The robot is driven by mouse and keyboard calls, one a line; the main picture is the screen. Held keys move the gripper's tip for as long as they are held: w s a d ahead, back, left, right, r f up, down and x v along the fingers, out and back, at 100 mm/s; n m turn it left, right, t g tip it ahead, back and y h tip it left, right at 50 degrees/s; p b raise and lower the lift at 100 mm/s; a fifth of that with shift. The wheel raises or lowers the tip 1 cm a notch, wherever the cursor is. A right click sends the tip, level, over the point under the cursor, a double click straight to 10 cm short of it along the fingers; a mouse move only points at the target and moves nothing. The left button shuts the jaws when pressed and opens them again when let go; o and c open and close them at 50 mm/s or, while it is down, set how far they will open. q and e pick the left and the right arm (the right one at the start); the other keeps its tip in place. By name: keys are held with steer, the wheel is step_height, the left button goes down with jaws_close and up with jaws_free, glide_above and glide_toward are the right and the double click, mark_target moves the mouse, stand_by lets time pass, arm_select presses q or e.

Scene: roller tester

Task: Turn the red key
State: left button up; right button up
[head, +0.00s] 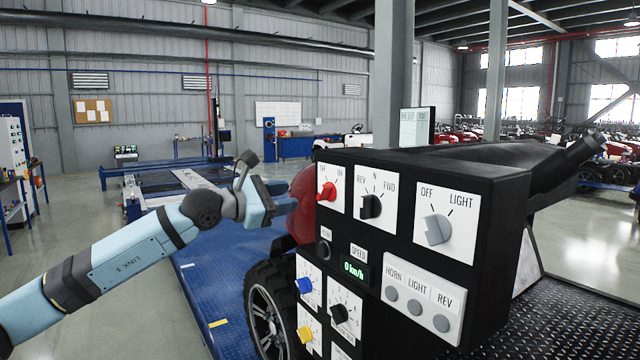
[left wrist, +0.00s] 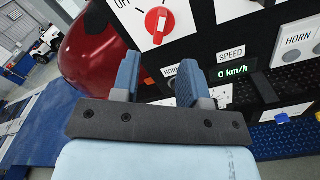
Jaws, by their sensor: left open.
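The red key (head: 327,191) is a red knob on a white plate marked OFF and ON, at the upper left of the black control panel (head: 400,240). It also shows near the top of the left wrist view (left wrist: 157,22), ahead of my fingers. My left gripper (head: 281,196) is open and empty, to the left of the key in the head view and apart from it. In the left wrist view its two blue fingers (left wrist: 157,82) stand spread below the key. My right gripper is not in view.
Other knobs share the panel: a black REV/N/FWD knob (head: 371,206), a grey light knob (head: 438,230), a blue knob (head: 304,285) and a yellow knob (head: 305,334). A speed display (head: 354,271) reads 0 km/h. A red rounded body (head: 301,205) lies behind the panel's left edge.

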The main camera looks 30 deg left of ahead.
mark_target(320, 191)
arm_select(q)
steer(key=p+x, duration=0.2)
steer(key=x, duration=0.6)
steer(key=shift+w+d+p, duration=0.15)
steer(key=shift+w+p, duration=0.1)
steer(key=shift+p, duration=0.1)
steer(key=shift+w+d, duration=0.15)
steer(key=shift+w, duration=0.15)
steer(key=shift+c, duration=0.2)
